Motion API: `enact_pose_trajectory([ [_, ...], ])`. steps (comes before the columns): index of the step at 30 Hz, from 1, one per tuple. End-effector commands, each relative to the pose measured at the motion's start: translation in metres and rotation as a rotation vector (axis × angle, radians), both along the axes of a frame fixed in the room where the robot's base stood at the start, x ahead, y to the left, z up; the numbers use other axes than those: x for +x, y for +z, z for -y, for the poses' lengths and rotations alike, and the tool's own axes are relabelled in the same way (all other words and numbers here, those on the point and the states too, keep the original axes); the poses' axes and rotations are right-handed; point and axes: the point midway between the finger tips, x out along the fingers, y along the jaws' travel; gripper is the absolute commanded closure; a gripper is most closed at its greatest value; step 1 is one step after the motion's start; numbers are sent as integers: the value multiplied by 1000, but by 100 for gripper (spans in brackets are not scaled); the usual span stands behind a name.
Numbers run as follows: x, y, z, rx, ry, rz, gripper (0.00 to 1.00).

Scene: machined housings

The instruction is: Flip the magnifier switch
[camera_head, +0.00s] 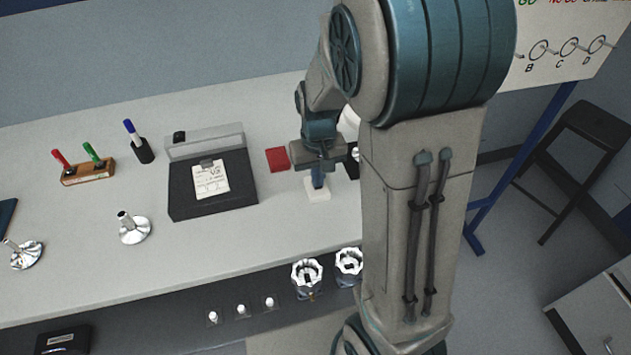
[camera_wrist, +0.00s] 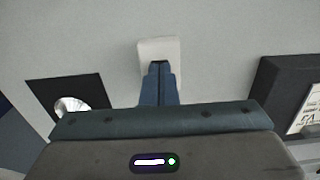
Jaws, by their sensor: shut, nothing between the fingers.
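A small white block (camera_wrist: 158,48), likely the magnifier's switch, lies on the grey bench. It also shows below my gripper in the head view (camera_head: 316,195). My gripper (camera_wrist: 160,66) is shut with its blue fingers together and empty. It points down over the white block, with the fingertips at its near part in the wrist view. I cannot tell whether they touch it. In the head view my gripper (camera_head: 319,185) hides part of the block. A white rounded thing (camera_head: 349,122), perhaps the magnifier, is mostly hidden behind my arm.
A black plate (camera_wrist: 88,90) with a shiny round part lies left in the wrist view. A red square (camera_head: 277,160) and a black stand with a paper label (camera_head: 182,200) are left of my gripper. Chrome knobs (camera_head: 307,278) line the bench front.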

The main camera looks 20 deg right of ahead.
Motion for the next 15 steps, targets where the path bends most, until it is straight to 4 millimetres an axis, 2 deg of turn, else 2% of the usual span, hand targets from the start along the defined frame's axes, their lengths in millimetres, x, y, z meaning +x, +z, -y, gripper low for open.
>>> enact_pose_trajectory([
  [15, 0, -4, 0, 0, 0, -1, 100],
])
